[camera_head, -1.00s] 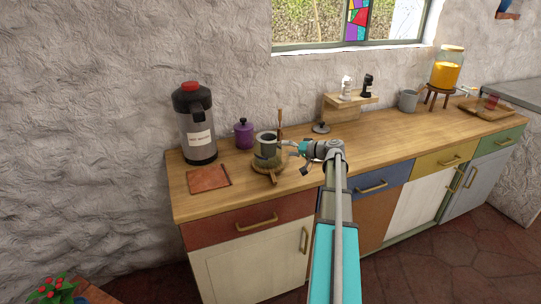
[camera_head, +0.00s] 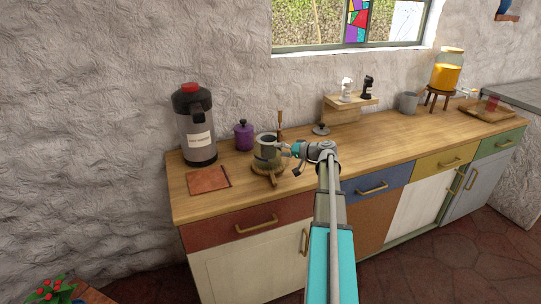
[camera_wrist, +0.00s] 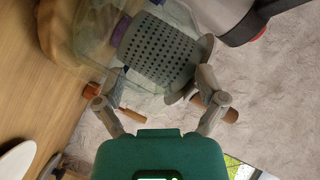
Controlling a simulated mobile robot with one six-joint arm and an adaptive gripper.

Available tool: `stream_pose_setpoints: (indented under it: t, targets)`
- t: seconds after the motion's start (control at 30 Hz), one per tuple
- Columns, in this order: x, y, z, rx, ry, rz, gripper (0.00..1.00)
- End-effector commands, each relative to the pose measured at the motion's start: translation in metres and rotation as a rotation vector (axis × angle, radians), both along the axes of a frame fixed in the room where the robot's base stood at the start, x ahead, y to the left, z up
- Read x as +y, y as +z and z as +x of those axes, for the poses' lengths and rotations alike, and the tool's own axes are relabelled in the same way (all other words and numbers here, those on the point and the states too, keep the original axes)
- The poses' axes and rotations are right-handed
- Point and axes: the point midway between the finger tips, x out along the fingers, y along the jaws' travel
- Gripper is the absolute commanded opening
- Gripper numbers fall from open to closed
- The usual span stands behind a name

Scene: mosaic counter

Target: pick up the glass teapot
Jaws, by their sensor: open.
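The glass teapot (camera_head: 265,146) stands upright on a round wooden stand on the counter, with a dark grey strainer inside. In the wrist view its clear glass body (camera_wrist: 92,38) and perforated strainer (camera_wrist: 158,56) fill the upper middle. My gripper (camera_head: 292,150) is at the teapot's right side, close to it. In the wrist view my gripper (camera_wrist: 160,72) has its two fingers spread apart on either side of the teapot's near part, with nothing clamped. Whether a finger touches the glass I cannot tell.
The wooden stand (camera_head: 268,174) is under the teapot. A purple jar (camera_head: 243,136) and a large grey dispenser (camera_head: 195,130) stand to the left, behind a brown tile (camera_head: 208,179). A small wooden shelf (camera_head: 345,108) is behind on the right. The counter (camera_head: 400,138) is clear right of my gripper.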

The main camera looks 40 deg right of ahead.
Motion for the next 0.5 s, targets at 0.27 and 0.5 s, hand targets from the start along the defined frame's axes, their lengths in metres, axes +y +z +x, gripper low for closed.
stream_pose_setpoints:
  t: [0.27,0.5]
  targets:
    - [-0.0001,0.0001,0.0,0.0,0.0,0.0,0.26]
    - [-0.0003,-0.0003,-0.0001,0.001,0.0,-0.001,0.0]
